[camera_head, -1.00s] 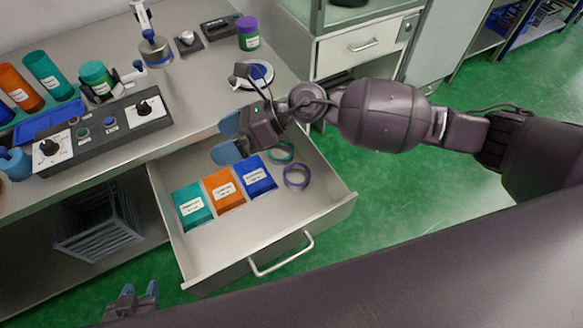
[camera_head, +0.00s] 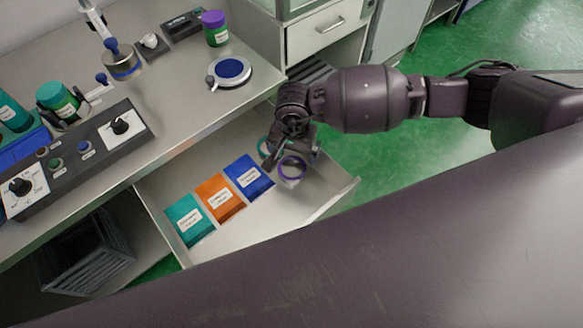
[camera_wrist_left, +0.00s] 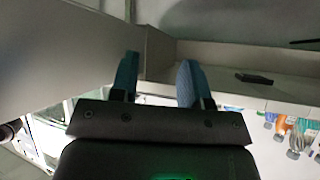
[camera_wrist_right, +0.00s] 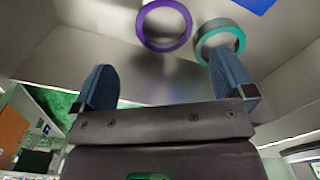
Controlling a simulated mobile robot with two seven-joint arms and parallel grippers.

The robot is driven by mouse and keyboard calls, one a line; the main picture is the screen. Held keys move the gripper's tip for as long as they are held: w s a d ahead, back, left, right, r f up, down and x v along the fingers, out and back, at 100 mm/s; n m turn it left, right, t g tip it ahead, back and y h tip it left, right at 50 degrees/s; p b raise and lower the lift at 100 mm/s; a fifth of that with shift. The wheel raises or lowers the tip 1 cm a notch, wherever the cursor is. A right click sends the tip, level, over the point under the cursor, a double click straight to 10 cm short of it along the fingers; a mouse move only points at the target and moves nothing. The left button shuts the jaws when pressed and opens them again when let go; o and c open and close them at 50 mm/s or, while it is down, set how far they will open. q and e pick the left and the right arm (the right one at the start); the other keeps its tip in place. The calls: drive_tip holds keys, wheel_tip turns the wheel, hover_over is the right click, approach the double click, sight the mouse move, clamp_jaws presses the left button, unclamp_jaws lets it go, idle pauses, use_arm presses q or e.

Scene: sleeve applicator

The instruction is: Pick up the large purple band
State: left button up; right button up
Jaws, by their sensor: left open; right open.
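The large purple band (camera_head: 304,167) is a ring in the open drawer (camera_head: 255,213), at its right part. My right gripper (camera_head: 290,160) is over the right part of the drawer, pointing down beside the band. In the right wrist view the purple band (camera_wrist_right: 142,26) lies ahead of the open fingers (camera_wrist_right: 165,85), nearer the left finger in the picture, with nothing held. A teal band (camera_wrist_right: 237,42) is right beside it, close to the right finger; it is partly hidden in the head view (camera_head: 263,147). My left gripper (camera_wrist_left: 160,80) is open and empty, outside the head view.
Teal (camera_head: 188,222), orange (camera_head: 219,200) and blue (camera_head: 248,177) packets lie in the drawer left of the bands. The worktop (camera_head: 190,110) above holds a control box (camera_head: 80,155), a round blue-topped device (camera_head: 231,70) and jars.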

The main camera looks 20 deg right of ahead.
sight(291, 175)
wheel_tip(291, 175, down, 4)
drive_tip(key=shift+s+r+b, duration=0.1)
drive_tip(key=shift+b, duration=0.2)
drive_tip(key=shift+a+f+b, duration=0.15)
drive_tip(key=shift+f+b, duration=0.15)
drive_tip(key=shift+f, duration=1.1)
drive_tip(key=shift+a+f+b, duration=0.15)
drive_tip(key=shift+f+b, duration=0.1)
drive_tip(key=shift+f, duration=1.15)
drive_tip(key=shift+r, duration=0.1)
drive_tip(key=shift+c, duration=0.5)
drive_tip(key=c, duration=0.7)
